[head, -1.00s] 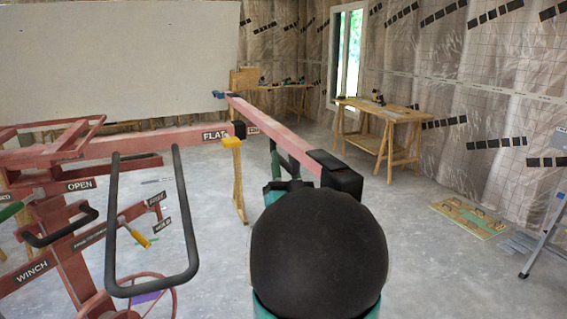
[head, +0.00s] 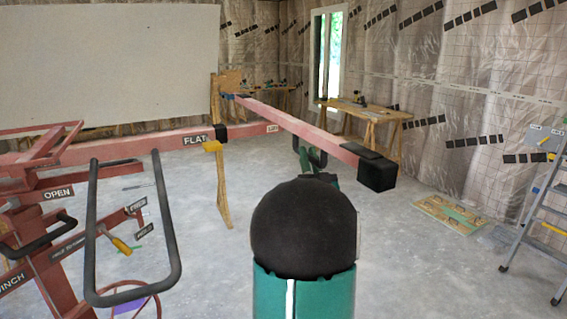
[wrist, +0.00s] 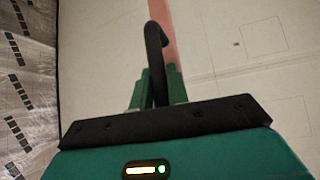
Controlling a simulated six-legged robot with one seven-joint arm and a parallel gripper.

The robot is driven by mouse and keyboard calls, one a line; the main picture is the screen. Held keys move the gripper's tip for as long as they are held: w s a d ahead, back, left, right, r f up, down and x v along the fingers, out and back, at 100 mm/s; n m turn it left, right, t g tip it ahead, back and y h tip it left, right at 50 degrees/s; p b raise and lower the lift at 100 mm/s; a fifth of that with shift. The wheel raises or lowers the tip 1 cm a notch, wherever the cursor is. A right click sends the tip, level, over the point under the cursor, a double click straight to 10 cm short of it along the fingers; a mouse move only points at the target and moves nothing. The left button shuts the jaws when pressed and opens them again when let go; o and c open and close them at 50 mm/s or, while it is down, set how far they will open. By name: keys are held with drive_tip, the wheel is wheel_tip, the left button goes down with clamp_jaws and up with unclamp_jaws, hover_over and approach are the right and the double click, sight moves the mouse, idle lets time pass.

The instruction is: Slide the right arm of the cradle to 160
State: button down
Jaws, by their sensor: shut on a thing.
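The cradle is a pink metal frame. Its right arm (head: 248,130) sticks out to the right from a black-ended tube (head: 221,132) marked FLAT. A small pale label (head: 272,128) on the arm is too small to read. The arm carries a long pink cross bar (head: 300,127) with a black block (head: 377,172) at its near end. A black loop handle (head: 297,147) hangs below the bar; it also shows in the wrist view (wrist: 154,45). My gripper (wrist: 159,88) is shut on this handle. In the head view my own arm partly hides my gripper (head: 316,160).
A yellow-topped latch (head: 212,146) sits below the tube. A black hoop handle (head: 170,225) and the winch frame (head: 70,255) stand at left. A workbench (head: 365,110) is behind, a stepladder (head: 540,210) at right. The floor right of the cradle is mostly clear.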

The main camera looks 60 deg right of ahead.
drive_tip(key=s+d, duration=0.4)
drive_tip(key=d, duration=0.2)
drive_tip(key=shift+d, duration=0.4)
drive_tip(key=shift+s, duration=0.1)
drive_tip(key=c, duration=1.4)
unclamp_jaws()
drive_tip(key=shift+o, duration=0.2)
drive_tip(key=v, duration=1.3)
drive_tip(key=shift+s+a+f, duration=0.2)
drive_tip(key=shift+a, duration=0.05)
